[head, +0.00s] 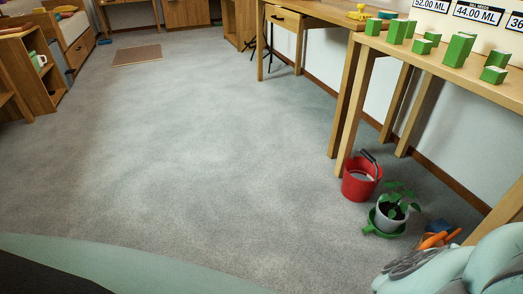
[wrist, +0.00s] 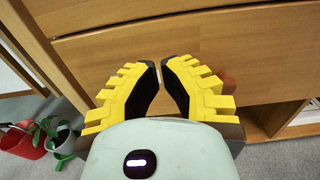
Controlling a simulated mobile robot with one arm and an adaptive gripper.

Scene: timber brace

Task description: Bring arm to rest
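My gripper (wrist: 161,65) shows in the wrist view with yellow stepped fingers and black inner pads. Its fingertips are a little apart, with nothing between them. Brown wood of a drawer unit (wrist: 230,48) fills the view behind the fingers; I cannot tell whether they touch it. In the head view, pale green parts of my arm show at the bottom right, and the fingers cannot be made out there.
A red bucket (head: 360,180) and a potted plant (head: 392,212) stand on the floor near my arm, below a wooden table (head: 455,76) holding several green blocks. Orange and blue items (head: 438,238) lie beside the plant. The grey carpet (head: 200,150) is widely clear.

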